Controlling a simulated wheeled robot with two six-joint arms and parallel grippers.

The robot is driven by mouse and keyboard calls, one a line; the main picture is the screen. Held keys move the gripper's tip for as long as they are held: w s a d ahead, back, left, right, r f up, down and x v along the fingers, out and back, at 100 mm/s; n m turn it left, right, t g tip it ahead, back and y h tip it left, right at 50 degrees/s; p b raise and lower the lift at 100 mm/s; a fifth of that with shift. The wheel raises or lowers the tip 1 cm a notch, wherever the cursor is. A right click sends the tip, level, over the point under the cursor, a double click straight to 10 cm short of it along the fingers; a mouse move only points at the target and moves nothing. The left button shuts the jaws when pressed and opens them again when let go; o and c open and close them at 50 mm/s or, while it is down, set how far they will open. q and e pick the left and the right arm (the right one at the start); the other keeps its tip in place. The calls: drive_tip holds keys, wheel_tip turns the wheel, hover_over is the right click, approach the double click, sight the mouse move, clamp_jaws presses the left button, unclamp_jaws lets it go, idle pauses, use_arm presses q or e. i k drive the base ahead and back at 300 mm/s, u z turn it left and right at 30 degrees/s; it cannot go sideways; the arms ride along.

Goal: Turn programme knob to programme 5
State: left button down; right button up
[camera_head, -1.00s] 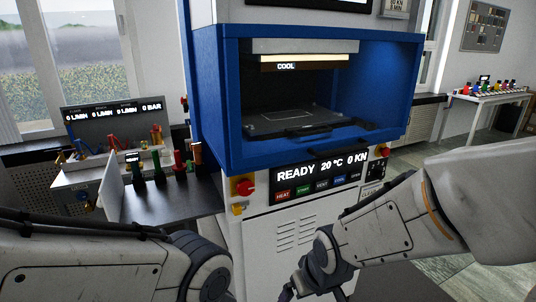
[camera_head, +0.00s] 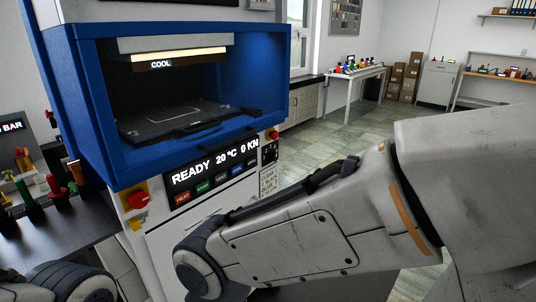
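The blue-framed press (camera_head: 270,75) stands at the left. Its display panel (camera_head: 212,163) reads READY 20 °C 0 KN above a row of coloured buttons. A small dark control plate (camera_head: 269,153) is at the panel's right end, below a red button (camera_head: 272,134). I cannot make out which control is the programme knob or its setting. My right arm reaches in from the right, its dark joint below the panel; the gripper is not in view. Only a piece of my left arm shows at bottom left, without its gripper.
A red rotary switch on a yellow plate (camera_head: 138,201) is at the press's left front. A dark side bench (camera_head: 62,229) with coloured handles is at far left. A white table (camera_head: 352,79) with small coloured items stands behind. Open floor lies to the right.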

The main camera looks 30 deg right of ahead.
sight(274, 156)
drive_tip(key=k, duration=0.5)
drive_tip(key=z, duration=1.55)
drive_tip(key=i, duration=1.2)
drive_tip(key=u, duration=2.15)
